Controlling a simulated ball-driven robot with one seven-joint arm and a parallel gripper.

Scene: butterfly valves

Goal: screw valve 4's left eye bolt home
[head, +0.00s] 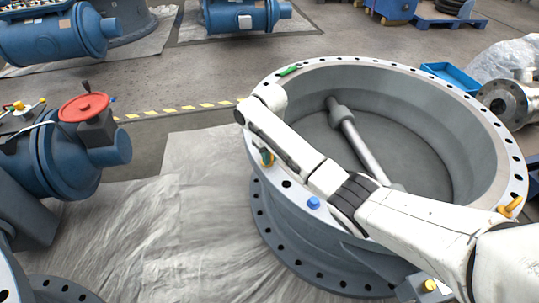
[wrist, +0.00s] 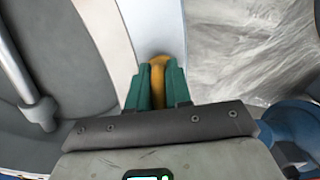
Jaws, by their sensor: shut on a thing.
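The large grey valve body (head: 345,242) stands open at the top, with a drilled rim flange and a shaft (head: 352,140) inside its bore. I see no number on it. A yellow-orange eye bolt (wrist: 158,66) stands at the left rim. My gripper (wrist: 158,84) has its two teal fingers shut on it, one on each side. In the head view my gripper (head: 266,157) is small at the left rim, below my white wrist. The bolt's lower end and thread are hidden, so I cannot tell how deep it sits.
Another orange eye bolt (head: 511,206) is on the right rim. A blue cap (head: 313,203) and a green piece (head: 288,71) sit on the rim. A blue valve with a red handwheel (head: 84,107) stands left. Plastic sheeting (head: 190,230) covers the floor between.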

